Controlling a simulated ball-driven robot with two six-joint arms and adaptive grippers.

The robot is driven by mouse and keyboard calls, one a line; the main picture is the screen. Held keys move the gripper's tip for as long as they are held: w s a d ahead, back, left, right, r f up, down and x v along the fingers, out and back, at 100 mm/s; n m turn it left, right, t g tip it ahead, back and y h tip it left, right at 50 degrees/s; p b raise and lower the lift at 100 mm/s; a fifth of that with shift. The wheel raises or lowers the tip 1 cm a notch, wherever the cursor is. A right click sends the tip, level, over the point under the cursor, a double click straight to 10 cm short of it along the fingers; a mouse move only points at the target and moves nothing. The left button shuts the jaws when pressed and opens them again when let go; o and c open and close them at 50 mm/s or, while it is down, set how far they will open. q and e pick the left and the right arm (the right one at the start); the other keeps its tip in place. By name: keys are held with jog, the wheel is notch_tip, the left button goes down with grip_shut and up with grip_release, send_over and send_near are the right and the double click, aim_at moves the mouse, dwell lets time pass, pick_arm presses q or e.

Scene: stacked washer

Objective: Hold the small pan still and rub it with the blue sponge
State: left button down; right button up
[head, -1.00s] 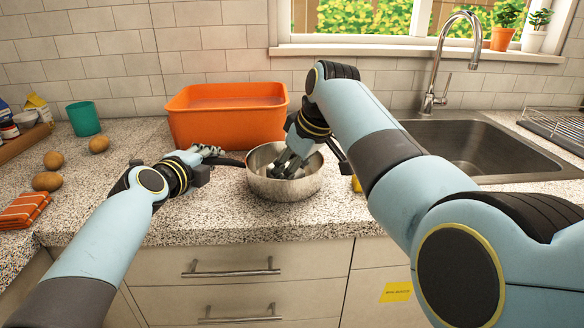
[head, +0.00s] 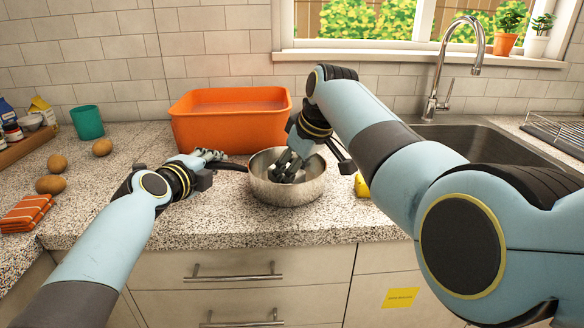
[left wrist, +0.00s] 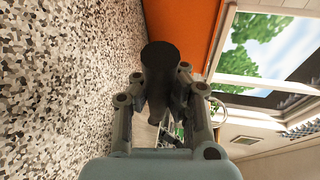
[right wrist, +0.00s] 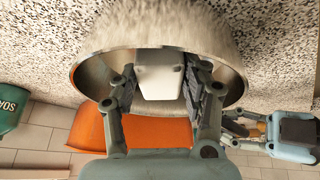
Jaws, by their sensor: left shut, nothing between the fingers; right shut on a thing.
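The small pan (head: 300,190) is a steel bowl shape upright on the speckled counter, its black handle (head: 232,166) pointing left. My left gripper (head: 208,158) is at the handle, shut with nothing held. In the left wrist view the dark handle (left wrist: 160,70) stands in front of the fingers; I cannot tell whether they touch it. My right gripper (head: 286,168) reaches down into the pan. In the right wrist view it is shut on a pale block (right wrist: 160,75), seemingly the sponge, inside the pan (right wrist: 225,70). No blue shows on it, and its contact with the pan is hidden.
An orange tub (head: 228,125) stands close behind the pan. A small yellow thing (head: 361,186) is right of the pan, partly behind my right arm. The sink (head: 450,140) lies at right. A teal cup (head: 87,122), several brown round things and an orange striped cloth (head: 25,212) are at left.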

jog(key=shift+s, duration=0.8)
jog(key=shift+w, duration=1.8)
jog(key=shift+s, duration=0.15)
jog(key=shift+s, duration=1.65)
jog(key=shift+d+f, duration=0.1)
jog(key=shift+d, duration=0.1)
pick_arm(q)
jog(key=shift+r, duration=0.1)
pick_arm(e)
jog(key=shift+w, duration=1.8)
